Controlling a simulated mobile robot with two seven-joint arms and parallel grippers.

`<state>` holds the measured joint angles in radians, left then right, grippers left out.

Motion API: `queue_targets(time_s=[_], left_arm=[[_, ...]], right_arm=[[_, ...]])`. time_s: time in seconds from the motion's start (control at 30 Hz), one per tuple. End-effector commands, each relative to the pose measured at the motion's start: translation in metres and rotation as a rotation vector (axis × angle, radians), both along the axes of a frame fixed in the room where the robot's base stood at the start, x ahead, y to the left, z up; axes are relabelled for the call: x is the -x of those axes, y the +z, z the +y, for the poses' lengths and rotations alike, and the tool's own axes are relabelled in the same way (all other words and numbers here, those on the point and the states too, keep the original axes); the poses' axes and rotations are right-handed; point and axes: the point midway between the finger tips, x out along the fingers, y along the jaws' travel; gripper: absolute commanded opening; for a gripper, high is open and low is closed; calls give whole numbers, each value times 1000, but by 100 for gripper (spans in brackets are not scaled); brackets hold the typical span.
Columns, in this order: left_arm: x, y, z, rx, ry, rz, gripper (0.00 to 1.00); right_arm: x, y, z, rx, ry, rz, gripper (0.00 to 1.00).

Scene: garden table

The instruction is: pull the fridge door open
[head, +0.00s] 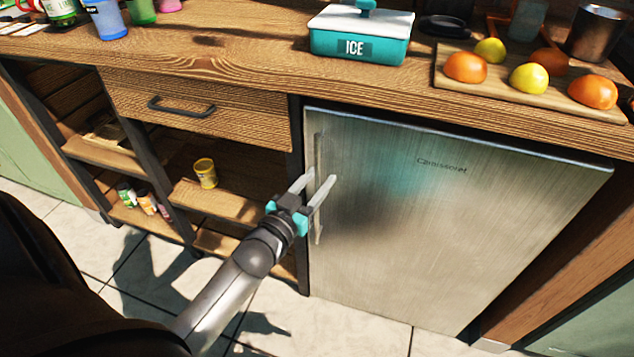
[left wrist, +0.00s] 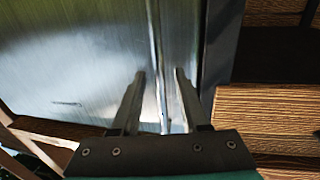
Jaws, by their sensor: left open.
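The fridge door (head: 440,230) is a brushed steel panel under the counter, and it looks shut. Its vertical bar handle (head: 318,155) runs along the door's left edge. My left gripper (head: 323,178) is open at the handle, with one finger to each side of it in the picture. In the left wrist view the handle (left wrist: 155,60) runs down between the two open fingers (left wrist: 160,78) of the gripper. I cannot tell whether the fingers touch it. My right gripper is not in view.
The wooden counter (head: 230,50) carries a teal ice box (head: 360,38) and a board (head: 510,85) with fruit. Left of the fridge are a drawer (head: 200,108) and open shelves with a yellow can (head: 205,173). The tiled floor (head: 360,320) before the door is clear.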

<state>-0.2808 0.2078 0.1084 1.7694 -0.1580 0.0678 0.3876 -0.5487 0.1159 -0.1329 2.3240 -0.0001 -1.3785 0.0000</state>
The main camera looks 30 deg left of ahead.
Motion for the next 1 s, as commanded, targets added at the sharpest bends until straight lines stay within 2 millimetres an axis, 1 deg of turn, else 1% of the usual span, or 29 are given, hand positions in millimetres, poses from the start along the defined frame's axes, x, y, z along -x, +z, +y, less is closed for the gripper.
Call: queue_targets(time_s=[0.3,0.6,0.7,1.0], left_arm=[[-1,0,0,-1,0,0,44],[-1,0,0,-1,0,0,10],[-1,0,0,-1,0,0,0],[-1,0,0,0,-1,0,0]], right_arm=[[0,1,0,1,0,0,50],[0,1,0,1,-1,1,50],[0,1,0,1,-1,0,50],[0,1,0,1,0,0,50]])
